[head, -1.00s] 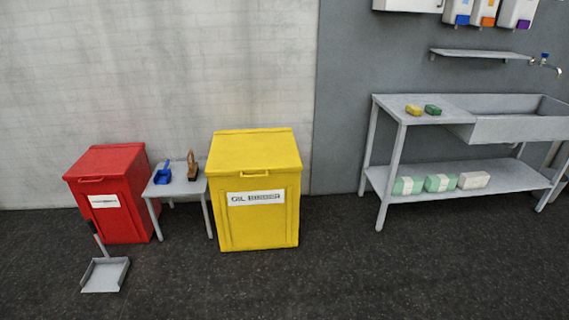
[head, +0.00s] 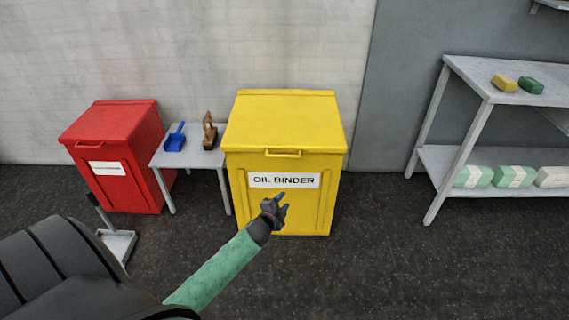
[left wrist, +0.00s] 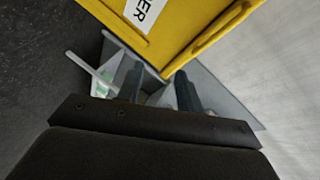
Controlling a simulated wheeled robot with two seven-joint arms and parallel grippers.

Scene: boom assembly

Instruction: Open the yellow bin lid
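The yellow bin (head: 275,205) labelled OIL BINDER stands against the wall, its lid (head: 284,122) shut. A yellow handle (head: 283,154) sits at the lid's front edge. My left gripper (head: 282,203) is in front of the bin's front face, below the handle, and appears empty. In the left wrist view my left gripper (left wrist: 158,84) has its two fingers apart, and the yellow bin (left wrist: 175,22) fills the top with part of its label. I cannot tell how far the fingers are from the bin. My right gripper is not in view.
A red bin (head: 118,150) stands at the left, with a small grey table (head: 190,160) carrying a blue scoop (head: 175,140) and a brown brush (head: 209,133) between the bins. A grey rack (head: 450,160) stands right. The dark floor in front is mostly clear.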

